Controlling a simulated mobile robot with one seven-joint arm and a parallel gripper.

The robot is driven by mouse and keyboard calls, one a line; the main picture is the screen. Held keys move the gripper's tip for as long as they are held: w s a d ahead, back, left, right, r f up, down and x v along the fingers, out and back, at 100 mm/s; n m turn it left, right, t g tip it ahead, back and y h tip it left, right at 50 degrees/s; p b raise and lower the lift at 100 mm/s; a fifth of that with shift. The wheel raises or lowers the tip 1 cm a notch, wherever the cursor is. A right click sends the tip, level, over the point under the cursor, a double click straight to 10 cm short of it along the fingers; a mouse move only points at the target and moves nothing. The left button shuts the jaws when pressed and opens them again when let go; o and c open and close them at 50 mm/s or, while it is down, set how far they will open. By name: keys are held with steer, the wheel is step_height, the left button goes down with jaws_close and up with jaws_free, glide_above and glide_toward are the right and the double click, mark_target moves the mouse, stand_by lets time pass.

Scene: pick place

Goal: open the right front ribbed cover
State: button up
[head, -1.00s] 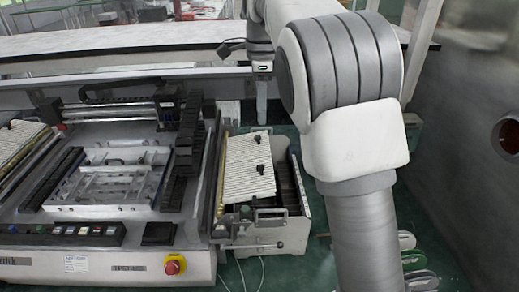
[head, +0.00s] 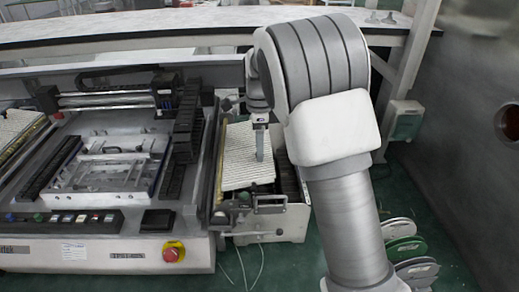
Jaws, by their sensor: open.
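The right front ribbed cover (head: 238,166) is a white panel with fine ribs. It lies over the left part of an open-topped box at the right side of the machine. My gripper (head: 260,153) points down over the cover's right half, seen nearly edge-on. Its fingers are open, and its tips are at or just above the ribbed surface; I cannot tell whether they touch. The small black knobs on that part of the cover are hidden behind my gripper.
The machine (head: 100,165) fills the left, with a red emergency button (head: 174,251) at its front. A metal bracket and handle (head: 268,203) stand at the box's front edge. Reels (head: 404,248) stand on the floor at right. A long white-topped table (head: 150,40) runs behind.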

steer(key=shift+f, duration=0.45)
steer(key=shift+c, duration=0.2)
jaws_close()
stand_by(1.0)
